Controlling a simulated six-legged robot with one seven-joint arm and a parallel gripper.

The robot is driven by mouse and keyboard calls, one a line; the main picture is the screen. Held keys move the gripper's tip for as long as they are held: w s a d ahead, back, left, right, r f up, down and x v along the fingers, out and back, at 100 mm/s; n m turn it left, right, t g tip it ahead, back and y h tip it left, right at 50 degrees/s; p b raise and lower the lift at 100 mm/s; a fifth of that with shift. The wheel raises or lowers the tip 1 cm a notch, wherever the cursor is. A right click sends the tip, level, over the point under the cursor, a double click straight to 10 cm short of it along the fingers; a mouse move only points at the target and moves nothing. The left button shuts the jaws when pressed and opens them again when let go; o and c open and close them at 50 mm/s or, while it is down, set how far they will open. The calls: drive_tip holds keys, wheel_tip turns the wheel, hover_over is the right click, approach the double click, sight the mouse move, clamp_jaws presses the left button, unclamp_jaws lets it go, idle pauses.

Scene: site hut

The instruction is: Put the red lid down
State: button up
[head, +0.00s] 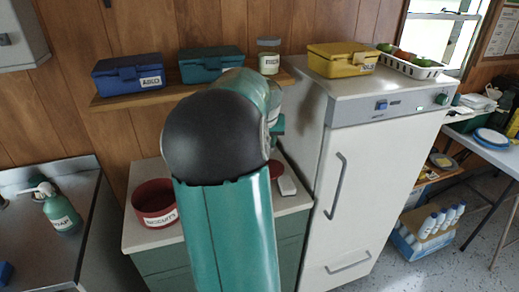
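A red round tin (155,208) with a pale label stands open on the counter at the left of my arm. A small piece of a red thing, likely the red lid (277,168), shows at the right edge of my arm above the counter. Most of it is hidden, and I cannot tell whether it rests on the counter or is held. My arm fills the middle of the head view. Only a bit of its far end shows beside the elbow, and my gripper's fingers are hidden behind the arm.
A small white object (287,186) lies on the counter (295,203) near the fridge (385,165). A shelf (122,99) above holds a blue box (128,74), a teal box (205,65) and a jar (268,58). A green bottle (62,212) stands on the left worktop.

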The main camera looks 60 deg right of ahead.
drive_tip(key=shift+a+r, duration=0.1)
drive_tip(key=shift+r, duration=0.05)
drive_tip(key=w+a+r+n+t+y, duration=0.15)
drive_tip(key=w+a, duration=0.25)
drive_tip(key=a, duration=0.6)
drive_tip(key=w+a+r+n+t+y, duration=0.1)
drive_tip(key=w+a+r+n, duration=0.15)
drive_tip(key=a, duration=0.85)
drive_tip(key=w+a+r+n+t+y, duration=0.15)
drive_tip(key=w+a, duration=0.25)
drive_tip(key=a, duration=0.6)
drive_tip(key=s+a+f+n, duration=0.1)
drive_tip(key=s+a+n, duration=0.2)
drive_tip(key=a, duration=0.8)
drive_tip(key=s+a+f+n, duration=0.1)
drive_tip(key=s+a+n, duration=0.3)
drive_tip(key=a, duration=0.7)
drive_tip(key=shift+s+g, duration=0.3)
drive_tip(key=shift+s, duration=0.5)
